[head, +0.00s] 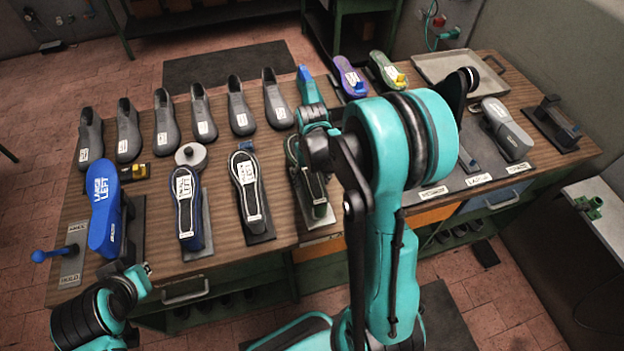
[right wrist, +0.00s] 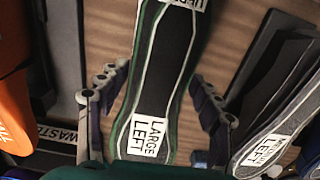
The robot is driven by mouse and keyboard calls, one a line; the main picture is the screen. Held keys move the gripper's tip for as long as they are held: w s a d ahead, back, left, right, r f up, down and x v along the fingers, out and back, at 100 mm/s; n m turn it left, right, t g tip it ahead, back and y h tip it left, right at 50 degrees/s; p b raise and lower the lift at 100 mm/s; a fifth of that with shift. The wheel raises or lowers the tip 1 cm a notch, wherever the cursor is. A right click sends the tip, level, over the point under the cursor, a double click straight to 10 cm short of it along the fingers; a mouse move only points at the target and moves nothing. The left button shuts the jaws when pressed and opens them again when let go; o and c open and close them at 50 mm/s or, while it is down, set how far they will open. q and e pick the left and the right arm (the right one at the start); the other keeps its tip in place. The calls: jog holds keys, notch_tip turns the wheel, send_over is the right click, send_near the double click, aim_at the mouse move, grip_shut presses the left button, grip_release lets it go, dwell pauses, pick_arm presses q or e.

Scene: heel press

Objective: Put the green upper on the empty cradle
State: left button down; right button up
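The green upper (head: 318,208) sits on a cradle at the front middle of the table, sole up, partly hidden by my right arm. In the right wrist view the green-edged upper (right wrist: 160,75) has a LARGE LEFT label and lies between the fingers. My right gripper (right wrist: 160,105) points down over it with fingers apart; a gap shows on the right side. A dark stand (head: 553,122) at the far right of the table bears nothing; it looks like an empty cradle. My left gripper (head: 138,275) is at the lower left, its fingers unclear.
A navy upper (head: 187,210) and a black upper (head: 248,190) stand on cradles left of the green one. Grey lasts (head: 238,107) line the back. A grey piece (head: 507,130) stands beside the empty stand; a tray (head: 460,68) lies behind.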

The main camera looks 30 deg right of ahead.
dwell(0.3)
notch_tip(320, 180, up, 12)
dwell(0.4)
dwell(0.4)
